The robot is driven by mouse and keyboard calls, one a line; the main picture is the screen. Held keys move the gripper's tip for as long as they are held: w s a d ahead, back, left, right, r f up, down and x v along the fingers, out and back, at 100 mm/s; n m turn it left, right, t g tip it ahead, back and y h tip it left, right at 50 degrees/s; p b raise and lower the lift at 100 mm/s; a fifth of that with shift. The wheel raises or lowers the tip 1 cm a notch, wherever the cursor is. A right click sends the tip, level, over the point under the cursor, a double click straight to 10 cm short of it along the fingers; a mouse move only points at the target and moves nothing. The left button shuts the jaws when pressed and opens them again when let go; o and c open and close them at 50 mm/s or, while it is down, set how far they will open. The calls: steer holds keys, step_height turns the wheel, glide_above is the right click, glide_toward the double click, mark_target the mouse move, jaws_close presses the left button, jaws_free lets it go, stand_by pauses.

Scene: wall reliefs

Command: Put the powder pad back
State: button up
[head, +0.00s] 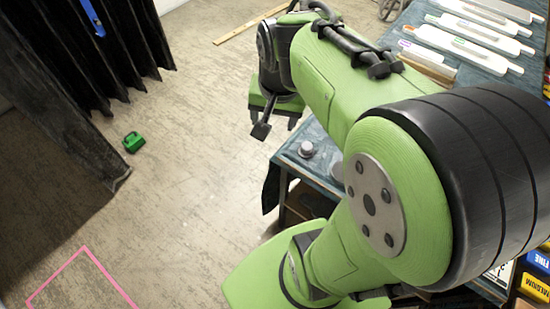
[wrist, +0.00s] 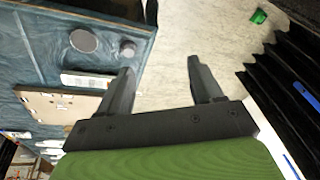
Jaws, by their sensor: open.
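My gripper (head: 280,121) hangs in the air past the near left corner of the table. In the wrist view its two dark fingers (wrist: 161,66) are apart with nothing between them. A flat grey disc (wrist: 83,40) and a smaller grey knob-like round piece (wrist: 128,48) sit on the blue table top, left of the fingers. I cannot tell for sure which of these is the powder pad.
The blue-topped table (head: 290,160) holds several white long tools (head: 460,45) at its far end. A wooden board (wrist: 55,103) lies on it. A green object (head: 133,142) lies on the floor. Black curtains (head: 105,50) hang at left. The floor between is clear.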

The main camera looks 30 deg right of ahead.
steer(key=s+a+r+n+t, duration=0.2)
steer(key=s+a+n, duration=0.5)
steer(key=s, duration=0.3)
steer(key=shift+s+n+t+y, duration=0.3)
steer(key=shift+n+t, duration=0.1)
steer(key=shift+n, duration=0.2)
